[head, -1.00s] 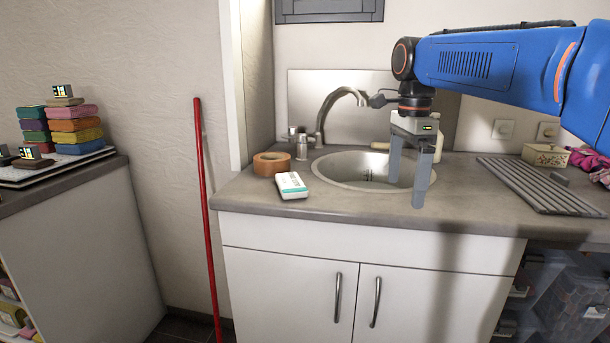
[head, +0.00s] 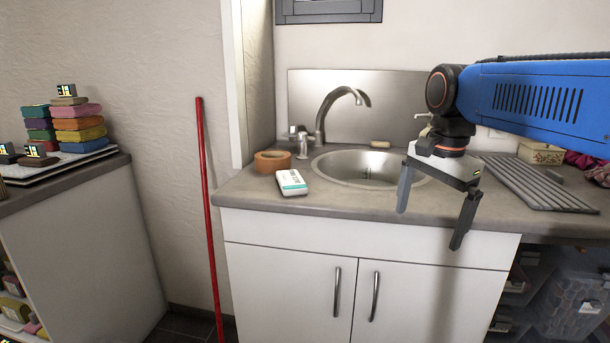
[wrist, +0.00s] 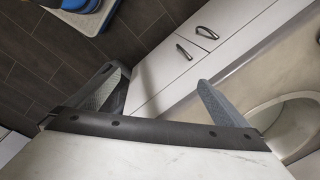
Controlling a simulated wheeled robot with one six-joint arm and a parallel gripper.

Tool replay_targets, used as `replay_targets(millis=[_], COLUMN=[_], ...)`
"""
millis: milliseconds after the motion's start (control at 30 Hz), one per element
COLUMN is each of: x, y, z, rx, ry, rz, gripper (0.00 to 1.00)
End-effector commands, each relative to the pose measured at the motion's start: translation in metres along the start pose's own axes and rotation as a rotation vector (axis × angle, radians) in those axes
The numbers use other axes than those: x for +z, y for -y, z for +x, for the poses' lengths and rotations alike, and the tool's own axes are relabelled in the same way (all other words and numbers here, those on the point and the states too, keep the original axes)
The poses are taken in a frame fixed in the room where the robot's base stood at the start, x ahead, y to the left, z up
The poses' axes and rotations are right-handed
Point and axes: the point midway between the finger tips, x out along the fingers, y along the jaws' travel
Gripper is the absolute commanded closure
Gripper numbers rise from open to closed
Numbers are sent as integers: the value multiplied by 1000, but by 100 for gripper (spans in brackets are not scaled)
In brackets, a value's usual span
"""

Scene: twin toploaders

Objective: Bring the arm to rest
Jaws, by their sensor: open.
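My gripper (head: 432,222) hangs from my blue arm at the right of the head view, in front of the sink counter's front edge. Its two grey fingers are spread wide with nothing between them. It points down and is slightly tilted. In the wrist view my gripper (wrist: 160,95) shows both fingers apart, with the white cabinet doors (wrist: 205,45) and dark floor beyond. The round sink basin (head: 340,167) lies behind and to the left of the gripper.
On the counter (head: 350,205) are a white and teal box (head: 291,182), an orange tape roll (head: 272,161), a faucet (head: 322,115) and a ribbed drainboard (head: 535,185). A red pole (head: 206,210) leans on the wall. Stacked coloured blocks (head: 80,125) stand on the left cabinet.

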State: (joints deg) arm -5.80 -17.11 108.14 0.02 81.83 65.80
Motion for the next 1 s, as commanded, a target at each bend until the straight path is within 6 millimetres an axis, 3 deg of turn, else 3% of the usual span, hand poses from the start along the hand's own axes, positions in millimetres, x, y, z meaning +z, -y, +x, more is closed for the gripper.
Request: replay_targets(millis=[200, 600, 800, 1000], x=[16, 48, 58, 61], y=[-61, -158, -183, -189], z=[37, 124, 155, 163], rx=[-67, -137, -140, -140], ry=[-51, -200, -255, -271], rz=[-294, -835, -1003, -1048], gripper=[0, 0, 0, 0])
